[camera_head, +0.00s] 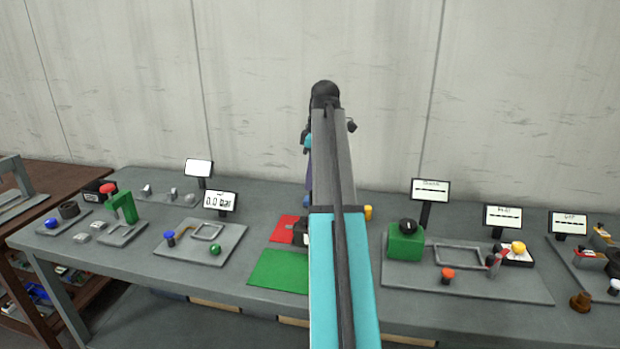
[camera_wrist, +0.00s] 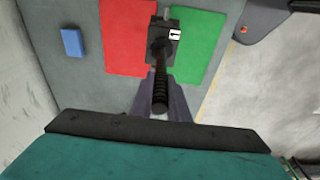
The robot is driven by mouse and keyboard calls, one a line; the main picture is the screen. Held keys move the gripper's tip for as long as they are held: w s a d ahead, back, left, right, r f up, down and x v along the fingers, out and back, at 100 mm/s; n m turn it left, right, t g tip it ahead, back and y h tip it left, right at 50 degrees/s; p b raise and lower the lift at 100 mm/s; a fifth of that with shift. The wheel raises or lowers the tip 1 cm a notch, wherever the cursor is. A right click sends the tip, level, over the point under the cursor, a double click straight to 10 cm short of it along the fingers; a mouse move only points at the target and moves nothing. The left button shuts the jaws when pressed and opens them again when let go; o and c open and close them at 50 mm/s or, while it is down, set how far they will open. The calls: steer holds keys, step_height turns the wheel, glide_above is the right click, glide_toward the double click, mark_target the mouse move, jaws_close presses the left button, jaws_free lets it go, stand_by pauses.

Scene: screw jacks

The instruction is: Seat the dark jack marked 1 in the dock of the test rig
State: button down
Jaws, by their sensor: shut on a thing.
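The dark jack (camera_wrist: 164,50), with a white label, shows in the wrist view between the red and green mats. Two plates carry dock-like rectangular frames: a left frame (camera_head: 192,233) near a "0.0 bar" display, and a right frame (camera_head: 436,247). I cannot tell which is the test rig.
A red mat (camera_head: 284,228) and green mat (camera_head: 275,272) lie left of my arm. A green block (camera_head: 405,245) with a black knob and an orange button (camera_head: 447,273) stand on the right plate. Display posts (camera_head: 429,190) rise behind. A blue block (camera_wrist: 72,42) lies beside the red mat.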

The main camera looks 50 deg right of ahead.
steer(key=shift+s+a+r+b, duration=0.15)
steer(key=shift+s+a+r, duration=0.05)
steer(key=shift+s+a, duration=0.55)
steer(key=shift+s+a+r+b, duration=0.15)
steer(key=shift+s+a, duration=0.55)
steer(key=shift+s, duration=0.05)
steer(key=shift+r, duration=0.15)
